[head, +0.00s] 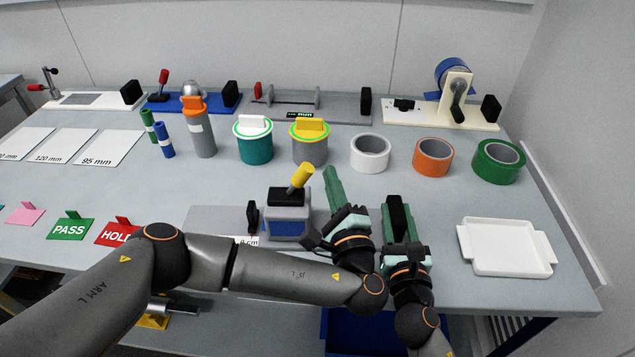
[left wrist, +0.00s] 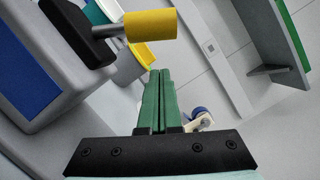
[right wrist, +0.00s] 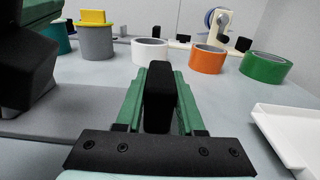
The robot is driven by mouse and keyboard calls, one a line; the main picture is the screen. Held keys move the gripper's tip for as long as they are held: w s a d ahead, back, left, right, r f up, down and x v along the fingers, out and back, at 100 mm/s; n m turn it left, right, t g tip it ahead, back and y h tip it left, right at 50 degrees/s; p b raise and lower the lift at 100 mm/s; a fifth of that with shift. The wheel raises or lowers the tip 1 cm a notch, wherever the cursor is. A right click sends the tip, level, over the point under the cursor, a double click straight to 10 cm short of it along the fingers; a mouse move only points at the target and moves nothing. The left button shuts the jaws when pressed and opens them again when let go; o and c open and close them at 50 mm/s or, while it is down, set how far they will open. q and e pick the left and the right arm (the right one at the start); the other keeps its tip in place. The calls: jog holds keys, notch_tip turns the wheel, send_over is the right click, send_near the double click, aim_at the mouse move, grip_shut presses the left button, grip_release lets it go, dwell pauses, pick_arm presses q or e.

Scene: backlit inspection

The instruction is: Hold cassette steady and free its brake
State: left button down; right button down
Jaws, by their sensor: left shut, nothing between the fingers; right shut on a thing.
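The cassette (head: 288,224) is a grey box with a blue front panel on a grey base plate (head: 215,217). Its brake lever with a yellow knob (head: 302,174) leans up to the right. My right gripper (head: 398,205) is shut on an upright black block (right wrist: 159,95), right of the cassette. Whether the block joins the base plate is hidden by the grippers.
A white tray (head: 507,247) lies at right. White (head: 370,153), orange (head: 433,157) and green (head: 498,162) rolls stand behind my grippers. A teal tub (head: 255,145) and grey tub (head: 309,148) stand behind the cassette. PASS (head: 70,229) and HOLD (head: 117,233) signs are at left. Fixtures line the back.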

aim_at(297, 180)
pick_arm(q)
jog(key=shift+s+a+r, duration=0.35)
jog(key=shift+s+a, duration=0.3)
jog(key=shift+s, duration=0.05)
jog(key=shift+s+a+r, duration=0.35)
jog(key=shift+s+a, duration=0.25)
jog(key=shift+s, duration=0.05)
pick_arm(e)
jog(key=shift+s+f, duration=0.1)
jog(key=shift+f, duration=0.25)
